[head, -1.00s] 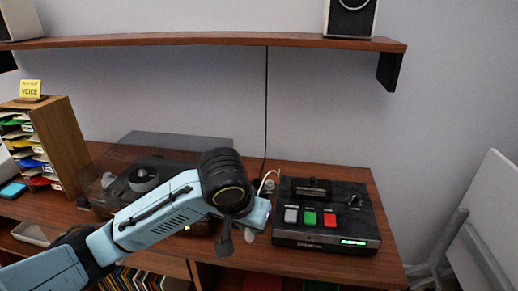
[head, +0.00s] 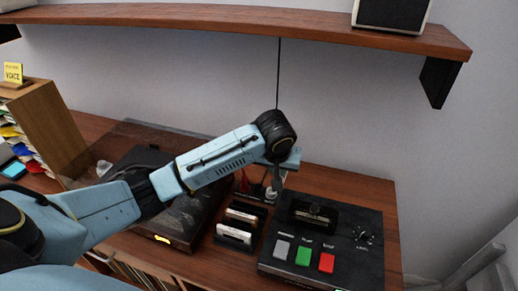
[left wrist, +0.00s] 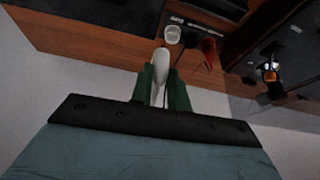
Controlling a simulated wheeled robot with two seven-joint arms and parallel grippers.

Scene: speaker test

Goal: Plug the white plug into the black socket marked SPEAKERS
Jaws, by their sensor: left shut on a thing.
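My left gripper (left wrist: 162,95) has green fingers and is shut on the white plug (left wrist: 160,66), which sticks out beyond the fingertips in the left wrist view. In the head view my left arm reaches over the desk to the back left of the black tape machine (head: 322,240). The gripper is mostly hidden there behind its wrist. A dark strip with small white lettering (left wrist: 190,25) lies ahead of the plug in the left wrist view. I cannot read the lettering or make out the socket clearly. My right gripper is not in view.
A white round piece (left wrist: 172,34) and a red piece (left wrist: 209,52) are near the plug. A rack of cassettes (head: 238,228) stands left of the machine, beside a dark record player (head: 180,215). A wooden shelf (head: 250,25) with a speaker (head: 392,12) hangs above.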

